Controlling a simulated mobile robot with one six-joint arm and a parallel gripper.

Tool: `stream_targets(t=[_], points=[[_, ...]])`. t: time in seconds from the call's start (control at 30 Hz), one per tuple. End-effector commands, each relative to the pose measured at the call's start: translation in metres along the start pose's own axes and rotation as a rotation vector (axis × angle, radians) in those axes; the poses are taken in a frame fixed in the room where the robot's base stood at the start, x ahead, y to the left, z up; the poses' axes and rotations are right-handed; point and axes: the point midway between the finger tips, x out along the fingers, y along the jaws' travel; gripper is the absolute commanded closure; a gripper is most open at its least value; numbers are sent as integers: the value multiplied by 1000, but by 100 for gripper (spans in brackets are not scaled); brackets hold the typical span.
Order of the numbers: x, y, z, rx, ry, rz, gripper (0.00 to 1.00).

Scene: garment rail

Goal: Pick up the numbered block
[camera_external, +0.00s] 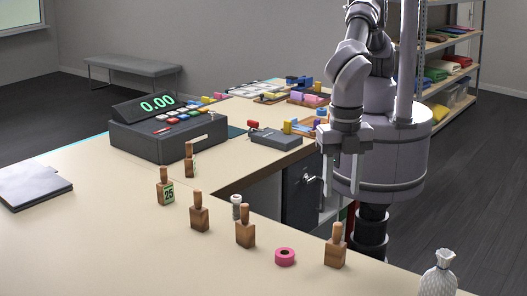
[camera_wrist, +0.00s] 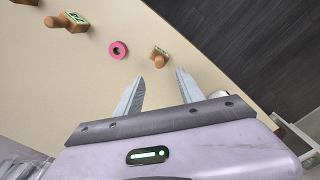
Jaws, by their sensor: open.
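Several wooden blocks with peg handles stand on the counter. In the external view one block (camera_external: 166,192) at the left shows a green label reading 25. Others are a block (camera_external: 189,165) behind it, a block (camera_external: 199,217), a block (camera_external: 245,232) and a block (camera_external: 335,251) at the right; no number shows on these here. In the wrist view a block (camera_wrist: 76,23) and a smaller-looking block (camera_wrist: 159,55) carry green labels I cannot read surely. My gripper (camera_external: 342,182) is open and empty, beyond the counter's inner edge. In the wrist view its fingertips (camera_wrist: 160,76) are close to the smaller-looking block.
A pink tape roll (camera_external: 285,257) lies between two blocks, and a white spool (camera_external: 236,206) stands behind. A cash register (camera_external: 166,128) stands at the back. The left counter holds a folder (camera_external: 33,187) and is otherwise largely clear.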

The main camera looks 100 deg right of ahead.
Motion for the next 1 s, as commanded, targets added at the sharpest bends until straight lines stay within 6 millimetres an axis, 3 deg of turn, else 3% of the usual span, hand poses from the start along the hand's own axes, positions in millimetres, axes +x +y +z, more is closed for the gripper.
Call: stream_targets(t=[0.03,0.1,0.37,0.6,0.8,1.0], points=[[18,0,0,-1,-2,0,55],[35,0,1,1,-1,-1,55],[64,1,0,2,1,0,55],[108,1,2,2,1,0,55],[108,1,1,3,2,1,55],[108,1,1,3,3,1,94]])
